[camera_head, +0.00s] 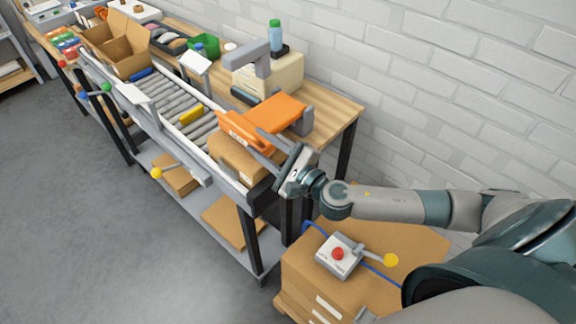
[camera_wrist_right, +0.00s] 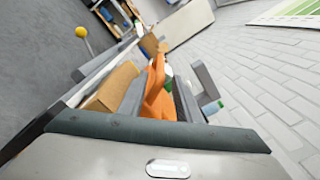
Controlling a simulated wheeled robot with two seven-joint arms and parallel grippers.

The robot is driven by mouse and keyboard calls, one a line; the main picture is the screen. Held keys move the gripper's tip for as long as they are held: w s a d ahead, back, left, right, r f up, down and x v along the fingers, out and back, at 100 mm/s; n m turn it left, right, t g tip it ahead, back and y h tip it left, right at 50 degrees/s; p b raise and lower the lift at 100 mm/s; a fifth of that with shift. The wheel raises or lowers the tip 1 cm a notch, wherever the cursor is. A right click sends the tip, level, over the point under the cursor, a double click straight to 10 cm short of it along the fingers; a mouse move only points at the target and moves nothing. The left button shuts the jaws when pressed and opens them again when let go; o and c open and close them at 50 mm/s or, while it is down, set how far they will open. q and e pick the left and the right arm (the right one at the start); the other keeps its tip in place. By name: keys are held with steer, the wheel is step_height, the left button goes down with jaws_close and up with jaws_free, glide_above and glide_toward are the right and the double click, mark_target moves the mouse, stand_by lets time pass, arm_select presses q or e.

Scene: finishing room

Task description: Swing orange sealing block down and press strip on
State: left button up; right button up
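The orange sealing block (camera_head: 278,112) is at the near end of the roller conveyor, beside a grey post. Its front part slopes over the top of a cardboard box (camera_head: 232,154); whether it touches the box is unclear. My right gripper (camera_head: 264,140) reaches in from the right at the block's near side. In the right wrist view the orange block (camera_wrist_right: 156,92) shows between the two spread fingers (camera_wrist_right: 160,98), with a gap beside the right finger. I cannot make out the strip. My left gripper is out of view.
The conveyor (camera_head: 170,98) runs to the back left, with an open carton (camera_head: 128,62) on it. A beige machine (camera_head: 285,72) and a bottle (camera_head: 275,36) stand behind. A control box with a red button (camera_head: 338,254) sits on a lower carton. Grey floor is free at left.

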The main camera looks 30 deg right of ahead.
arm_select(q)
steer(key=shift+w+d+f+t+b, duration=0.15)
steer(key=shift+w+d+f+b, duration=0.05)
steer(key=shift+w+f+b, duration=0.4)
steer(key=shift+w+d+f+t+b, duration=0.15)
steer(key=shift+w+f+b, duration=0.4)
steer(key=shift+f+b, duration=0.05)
arm_select(e)
steer(key=v, duration=0.9)
steer(key=shift+s, duration=0.2)
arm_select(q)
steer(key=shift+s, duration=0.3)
